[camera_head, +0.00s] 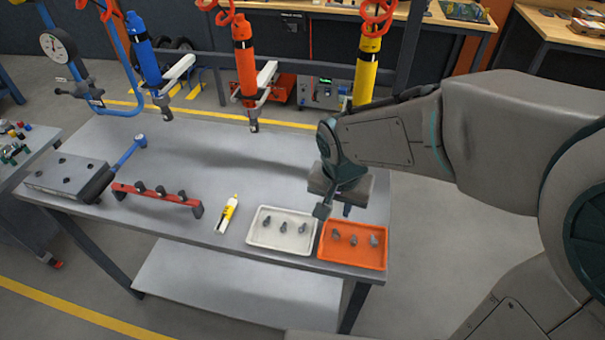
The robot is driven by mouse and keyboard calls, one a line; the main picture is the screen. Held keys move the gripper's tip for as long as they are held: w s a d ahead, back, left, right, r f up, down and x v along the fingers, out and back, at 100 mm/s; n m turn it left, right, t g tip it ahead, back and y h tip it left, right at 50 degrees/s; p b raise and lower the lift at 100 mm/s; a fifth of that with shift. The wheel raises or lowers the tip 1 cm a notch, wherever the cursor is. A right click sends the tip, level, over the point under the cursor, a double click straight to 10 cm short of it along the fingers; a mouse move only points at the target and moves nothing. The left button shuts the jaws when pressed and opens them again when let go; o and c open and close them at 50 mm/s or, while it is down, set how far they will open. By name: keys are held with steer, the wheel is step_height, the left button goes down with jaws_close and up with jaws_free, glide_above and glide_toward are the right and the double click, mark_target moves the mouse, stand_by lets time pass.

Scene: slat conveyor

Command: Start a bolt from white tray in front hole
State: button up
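The white tray (251,238) lies near the table's front edge with three grey bolts (283,227) in it. My gripper (334,211) points down above the back of the orange tray, to the right of the white tray. Its two fingers are apart, with nothing visible between them. A grey metal block (66,173) with several dark holes in its top sits at the table's left end. The holes look empty, but they are small in this view. I cannot tell for certain which one is the front hole.
The orange tray (352,262) with three bolts sits right of the white tray. A yellow-white marker or tube (227,214), a red rack (157,197) and a blue-handled tool (130,151) lie leftward. Blue, orange and yellow tools hang above the back. The table's middle is clear.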

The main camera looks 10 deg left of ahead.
steer(key=p, duration=0.1)
glide_toward(301, 230)
steer(key=shift+m, duration=0.4)
steer(key=f+b, duration=0.2)
steer(key=w+f+b, duration=0.1)
steer(key=f+b, duration=0.1)
steer(key=f, duration=0.1)
steer(key=f+b, duration=0.2)
steer(key=f, duration=0.1)
steer(key=shift+w+f+b, duration=0.15)
steer(key=shift+w+b, duration=0.1)
steer(key=shift+b, duration=0.1)
jaws_close()
steer(key=shift+r+p, duration=1.7)
steer(key=shift+r, duration=0.85)
